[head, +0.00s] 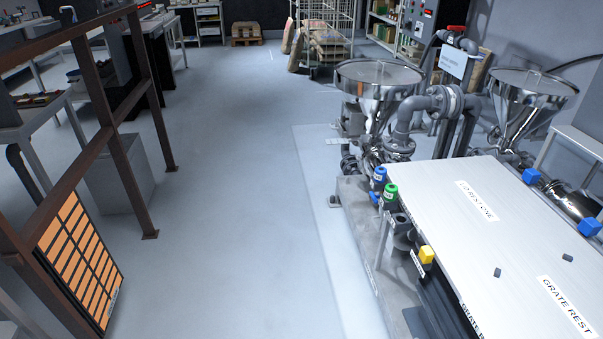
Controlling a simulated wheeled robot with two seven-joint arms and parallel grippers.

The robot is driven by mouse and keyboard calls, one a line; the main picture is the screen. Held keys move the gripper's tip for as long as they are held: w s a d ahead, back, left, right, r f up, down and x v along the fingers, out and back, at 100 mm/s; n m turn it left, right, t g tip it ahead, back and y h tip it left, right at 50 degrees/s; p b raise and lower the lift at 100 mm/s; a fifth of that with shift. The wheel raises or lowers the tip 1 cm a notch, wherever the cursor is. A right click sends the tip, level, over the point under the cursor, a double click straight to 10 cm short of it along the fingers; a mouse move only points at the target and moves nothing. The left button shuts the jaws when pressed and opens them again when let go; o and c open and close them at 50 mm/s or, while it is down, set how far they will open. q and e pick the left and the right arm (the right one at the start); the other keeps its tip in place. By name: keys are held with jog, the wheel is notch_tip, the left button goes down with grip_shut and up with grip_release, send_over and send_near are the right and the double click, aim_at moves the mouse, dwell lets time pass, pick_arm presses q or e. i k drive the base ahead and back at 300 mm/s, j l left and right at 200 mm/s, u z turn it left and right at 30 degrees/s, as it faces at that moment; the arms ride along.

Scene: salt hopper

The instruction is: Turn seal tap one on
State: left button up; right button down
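Neither of my grippers is in the head view. Several coloured knobs stand along the left edge of the white-topped bench: a blue knob (379,175), a green knob (390,191) and a yellow knob (427,255). Two more blue knobs, an upper one (532,176) and a lower one (589,227), sit at the right by a second pipe. A red handle (457,29) tops a pipe at the back. The labels by the knobs are too small to read, so I cannot tell which is seal tap one or how it is set.
The white bench top (440,190) fills the lower right. A steel hopper (378,80) and a second hopper (525,90) stand behind it with grey piping (415,110). A brown rail frame (110,115) and an orange panel (75,255) are at left. The grey floor (235,190) between is clear.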

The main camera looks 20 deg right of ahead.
aim_at(374, 198)
jog(key=i+j+u, duration=0.1)
jog(key=i+u, duration=0.15)
jog(key=i, duration=1.05)
jog(key=i+j+z, duration=0.1)
jog(key=i+z, duration=0.35)
jog(key=i+j+z, duration=0.25)
jog(key=i+z, duration=0.2)
jog(key=i+j+z, duration=0.15)
jog(key=z, duration=0.25)
jog(key=i+j+z, duration=0.2)
jog(key=z, duration=0.2)
jog(key=i+j+z, duration=0.1)
jog(key=j+z, duration=0.25)
jog(key=i+j+z, duration=0.1)
jog(key=j+z, duration=0.15)
jog(key=z, duration=0.15)
jog(key=j+z, duration=0.5)
jog(key=j, duration=0.2)
